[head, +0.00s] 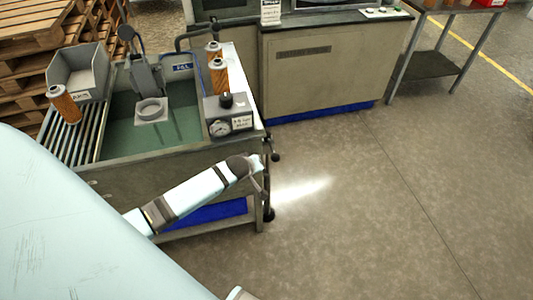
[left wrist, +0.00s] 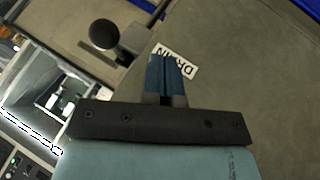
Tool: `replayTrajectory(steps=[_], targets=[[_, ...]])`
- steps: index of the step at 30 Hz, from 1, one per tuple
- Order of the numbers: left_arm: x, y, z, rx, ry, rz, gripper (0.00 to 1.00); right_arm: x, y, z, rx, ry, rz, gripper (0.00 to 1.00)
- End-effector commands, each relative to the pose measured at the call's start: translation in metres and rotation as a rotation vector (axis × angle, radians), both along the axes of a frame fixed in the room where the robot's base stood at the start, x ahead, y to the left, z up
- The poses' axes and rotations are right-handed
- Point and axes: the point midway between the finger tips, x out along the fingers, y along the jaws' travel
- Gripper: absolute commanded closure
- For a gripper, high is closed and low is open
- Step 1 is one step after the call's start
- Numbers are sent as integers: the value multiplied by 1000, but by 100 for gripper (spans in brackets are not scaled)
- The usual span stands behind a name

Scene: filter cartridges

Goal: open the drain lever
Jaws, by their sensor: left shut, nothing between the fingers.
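The drain lever shows in the left wrist view as a black ball knob (left wrist: 104,34) on a short stem, up and left of my fingers. A white label (left wrist: 177,62) reading "DRAIN" is partly hidden behind the fingertips. My left gripper (left wrist: 166,58) is shut and empty, its blue fingers together, apart from the knob. In the head view my left arm reaches to the front right corner of the wash tank (head: 170,168), where a dark knob (head: 275,157) sticks out beside my wrist. My right gripper is not in view.
The tank holds greenish liquid and a grey fixture with a ring (head: 150,110). Orange filter cartridges (head: 218,78) stand on its right ledge behind a gauge box (head: 227,116). One cartridge (head: 64,104) stands on the left rack by a grey bin (head: 80,68). The floor at right is clear.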

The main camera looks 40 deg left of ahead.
Motion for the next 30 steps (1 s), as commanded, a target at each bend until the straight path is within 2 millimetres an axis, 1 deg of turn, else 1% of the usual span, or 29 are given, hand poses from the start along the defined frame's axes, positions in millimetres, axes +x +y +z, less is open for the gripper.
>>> replayTrajectory(steps=[1, 4, 6, 12, 16, 30], targets=[[8, 2, -10, 2, 0, 0, 100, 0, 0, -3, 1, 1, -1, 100], [20, 4, -25, 2, 0, 0, 100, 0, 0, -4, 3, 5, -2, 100], [32, -4, -17, 0, -4, -2, 100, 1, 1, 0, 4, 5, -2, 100], [48, -14, -14, 0, -1, -1, 100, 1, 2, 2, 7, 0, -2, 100], [51, -16, -13, 1, 0, -1, 100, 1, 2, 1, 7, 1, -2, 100], [54, -18, -14, -1, 0, 13, 100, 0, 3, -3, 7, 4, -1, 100]])
